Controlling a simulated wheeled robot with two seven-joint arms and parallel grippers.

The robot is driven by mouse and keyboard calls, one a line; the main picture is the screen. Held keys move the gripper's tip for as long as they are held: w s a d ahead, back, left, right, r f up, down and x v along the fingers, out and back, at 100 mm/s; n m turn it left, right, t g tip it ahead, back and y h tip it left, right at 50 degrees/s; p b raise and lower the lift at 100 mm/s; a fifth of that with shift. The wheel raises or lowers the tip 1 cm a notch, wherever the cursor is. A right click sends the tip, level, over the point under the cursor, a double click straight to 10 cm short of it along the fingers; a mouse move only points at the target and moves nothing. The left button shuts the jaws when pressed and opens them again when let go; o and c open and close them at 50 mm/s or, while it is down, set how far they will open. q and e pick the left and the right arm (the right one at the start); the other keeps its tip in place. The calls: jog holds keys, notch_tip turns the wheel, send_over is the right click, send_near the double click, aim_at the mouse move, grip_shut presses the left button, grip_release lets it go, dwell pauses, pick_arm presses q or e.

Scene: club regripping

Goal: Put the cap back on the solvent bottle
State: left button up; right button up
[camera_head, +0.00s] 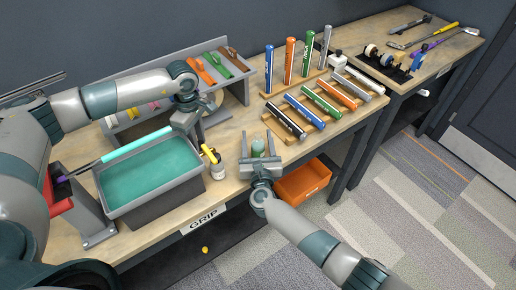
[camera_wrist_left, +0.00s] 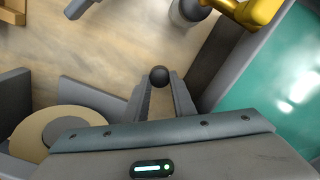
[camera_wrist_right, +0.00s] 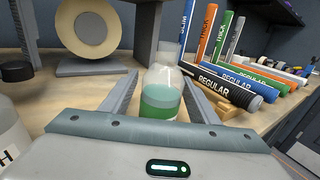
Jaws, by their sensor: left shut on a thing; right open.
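The solvent bottle (camera_head: 257,147) is clear with green liquid and stands upright on the bench. Its open neck shows in the right wrist view (camera_wrist_right: 161,97). My right gripper (camera_head: 258,150) is open, with one finger on each side of the bottle; whether they touch it I cannot tell. My left gripper (camera_head: 190,118) is shut on a small round black cap (camera_wrist_left: 158,75), held at its fingertips. It is left of the bottle and apart from it, near the tray's back right corner. The cap is not clear in the head view.
A teal-filled grey tray (camera_head: 201,178) is at left. A tape roll (camera_wrist_right: 86,29) is behind. Several grips (camera_head: 322,101) lie on a rack at right.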

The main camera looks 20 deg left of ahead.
jog(key=c, duration=1.2)
jog(key=shift+c, duration=0.2)
jog(key=shift+r, duration=0.3)
jog(key=shift+c, duration=0.2)
pick_arm(q)
jog(key=shift+f, duration=0.1)
pick_arm(e)
jog(key=shift+r, duration=1.75)
pick_arm(q)
jog(key=shift+r, duration=0.35)
pick_arm(e)
jog(key=s+d+r, duration=0.4)
jog(key=d+r, duration=0.2)
jog(key=d, duration=0.4)
jog(key=shift+s+d+r, duration=0.25)
jog(key=shift+d+r, duration=0.05)
jog(key=shift+r, duration=0.1)
jog(key=shift+d, duration=0.1)
